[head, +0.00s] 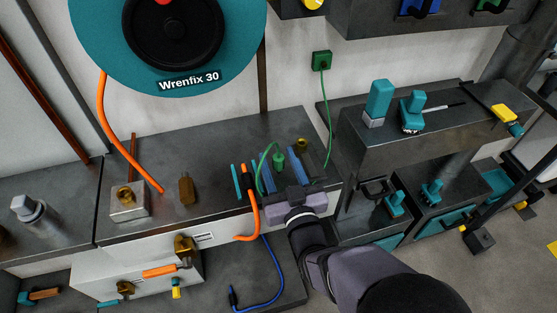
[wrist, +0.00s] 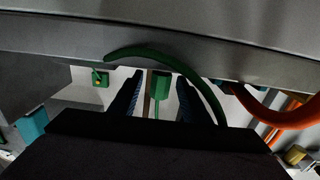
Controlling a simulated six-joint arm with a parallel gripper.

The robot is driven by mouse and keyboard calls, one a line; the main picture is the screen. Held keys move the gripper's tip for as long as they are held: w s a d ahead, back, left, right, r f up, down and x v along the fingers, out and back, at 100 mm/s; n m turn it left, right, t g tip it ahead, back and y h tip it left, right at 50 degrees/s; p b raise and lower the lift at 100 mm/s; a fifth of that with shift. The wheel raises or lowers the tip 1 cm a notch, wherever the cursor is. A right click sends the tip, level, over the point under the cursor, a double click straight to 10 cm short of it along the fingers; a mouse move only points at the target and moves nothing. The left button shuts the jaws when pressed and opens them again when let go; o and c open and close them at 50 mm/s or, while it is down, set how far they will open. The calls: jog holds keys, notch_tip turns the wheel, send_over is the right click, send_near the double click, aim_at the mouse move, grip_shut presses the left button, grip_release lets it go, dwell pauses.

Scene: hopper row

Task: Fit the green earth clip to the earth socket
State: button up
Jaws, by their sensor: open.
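The green earth clip (head: 279,161) stands at the right end of the dark bench top, with a green lead arching beside it. My gripper (head: 285,178) is open around it, one finger on each side. In the wrist view the clip (wrist: 159,84) shows between the two dark fingers, with gaps on both sides. The green lead (wrist: 178,64) curves across in front. The green earth socket (head: 321,60) is on the pale wall behind, with a thin green cable hanging from it.
An orange cable (head: 253,215) and several thin teal and orange rods stand left of my gripper. A brass fitting (head: 186,190) and a metal block (head: 129,203) sit further left. A dark shelf (head: 365,145) with teal fittings stands at right. The wall below the socket is mostly clear.

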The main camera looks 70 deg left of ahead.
aim_at(279, 157)
jog(key=shift+c, duration=0.6)
grip_shut()
jog(key=shift+r, duration=0.1)
notch_tip(279, 157, up, 10)
jog(key=shift+f, duration=0.1)
